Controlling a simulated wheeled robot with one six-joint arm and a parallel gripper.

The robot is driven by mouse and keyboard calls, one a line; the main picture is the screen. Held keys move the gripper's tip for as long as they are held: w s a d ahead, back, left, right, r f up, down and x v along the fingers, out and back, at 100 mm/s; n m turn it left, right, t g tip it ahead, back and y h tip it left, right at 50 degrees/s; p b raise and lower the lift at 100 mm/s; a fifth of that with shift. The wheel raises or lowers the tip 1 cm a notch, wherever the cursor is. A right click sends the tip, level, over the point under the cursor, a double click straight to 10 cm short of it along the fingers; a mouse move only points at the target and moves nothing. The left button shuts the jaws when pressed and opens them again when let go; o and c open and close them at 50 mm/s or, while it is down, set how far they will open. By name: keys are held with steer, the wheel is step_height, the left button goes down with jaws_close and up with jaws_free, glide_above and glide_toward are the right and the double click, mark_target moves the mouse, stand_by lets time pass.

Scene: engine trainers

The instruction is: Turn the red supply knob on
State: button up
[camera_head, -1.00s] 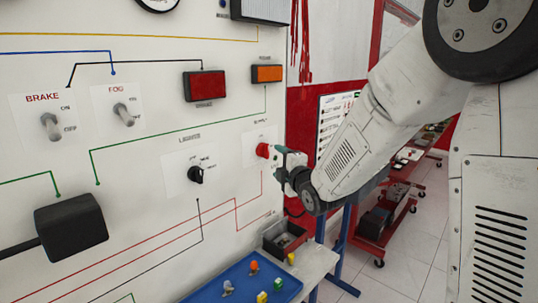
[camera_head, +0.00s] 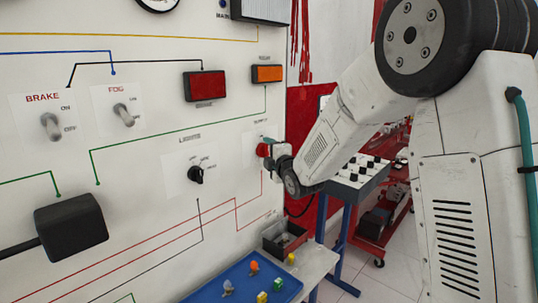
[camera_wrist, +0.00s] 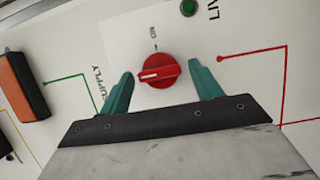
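The red supply knob (camera_wrist: 157,71) sits on a white label plate on the panel, with "SUPPLY" printed beside it in the wrist view. A white line marks its grip, pointing to the left in that view, and an "ON" mark is above the knob. It also shows in the head view (camera_head: 263,150), partly hidden by my gripper. My gripper (camera_wrist: 161,82) has two green fingers, spread apart on either side of the knob. A gap shows between each finger and the knob, so it is not clamped.
The black lights knob (camera_head: 196,174) is left of the supply knob. The brake switch (camera_head: 51,126) and fog switch (camera_head: 124,114) are farther left. A blue tray (camera_head: 240,283) with small parts and a dark bin (camera_head: 284,238) stand below. A green lamp (camera_wrist: 188,7) is near the knob.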

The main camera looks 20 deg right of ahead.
steer(key=c, duration=0.8)
steer(key=shift+o, duration=0.3)
steer(key=shift+m, duration=0.3)
steer(key=m, duration=0.1)
steer(key=m+g, duration=0.1)
steer(key=shift+r+m, duration=0.2)
steer(key=shift+m, duration=0.2)
steer(key=m+g+y, duration=0.1)
steer(key=m+g, duration=0.1)
steer(key=m, duration=0.2)
steer(key=shift+d+r, duration=0.15)
steer(key=m+g, duration=0.1)
steer(key=m+g+y, duration=0.1)
steer(key=m, duration=0.1)
steer(key=shift+w+d+y, duration=0.15)
steer(key=shift+y, duration=0.15)
steer(key=shift+d+m+g+y, duration=0.1)
steer(key=shift+m+g+y, duration=0.55)
steer(key=shift+m, duration=0.85)
steer(key=shift+r+y, duration=0.1)
steer(key=shift+y, duration=0.15)
